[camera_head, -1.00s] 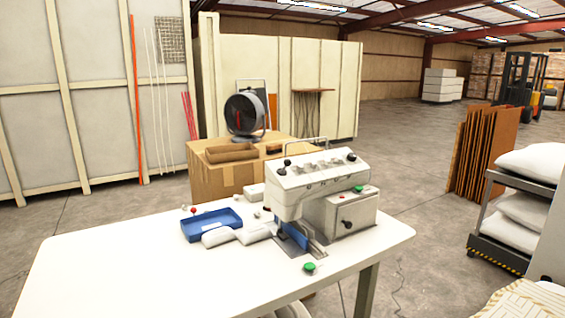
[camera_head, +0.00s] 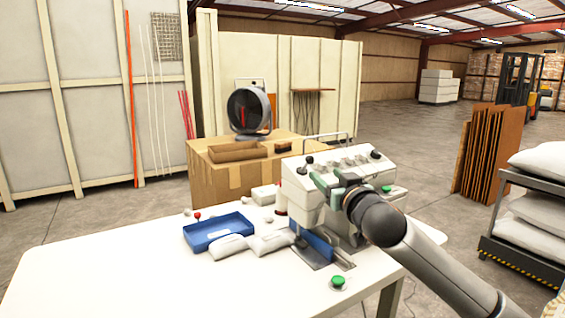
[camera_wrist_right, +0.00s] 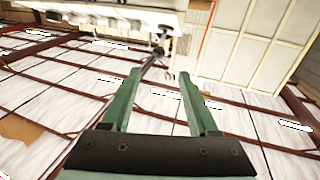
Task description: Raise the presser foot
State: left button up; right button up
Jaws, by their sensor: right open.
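The white sewing machine (camera_head: 325,172) stands at the right of the table. Black-knobbed levers show on top, one at its left end (camera_head: 307,163) and one at its right end (camera_head: 376,155). I cannot tell which lever belongs to the presser foot; the foot itself is not clearly visible. My right gripper (camera_head: 322,183), with green fingers, is in front of the machine's upper body and hides part of it. In the right wrist view its fingers (camera_wrist_right: 160,80) are open and empty, with a dark lever (camera_wrist_right: 157,55) beyond and between the tips. My left gripper is not in view.
A blue tray (camera_head: 217,231) and white pouches (camera_head: 270,243) lie left of the machine. A green button (camera_head: 338,281) is near the table's front edge. The white table (camera_head: 120,270) is clear at left.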

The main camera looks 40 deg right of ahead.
aim_at(311, 161)
jog(key=p+x, duration=0.3)
jog(key=x, duration=0.9)
jog(key=shift+w+d+p, duration=0.1)
jog(key=shift+p, duration=0.25)
jog(key=shift+c, duration=0.3)
grip_shut()
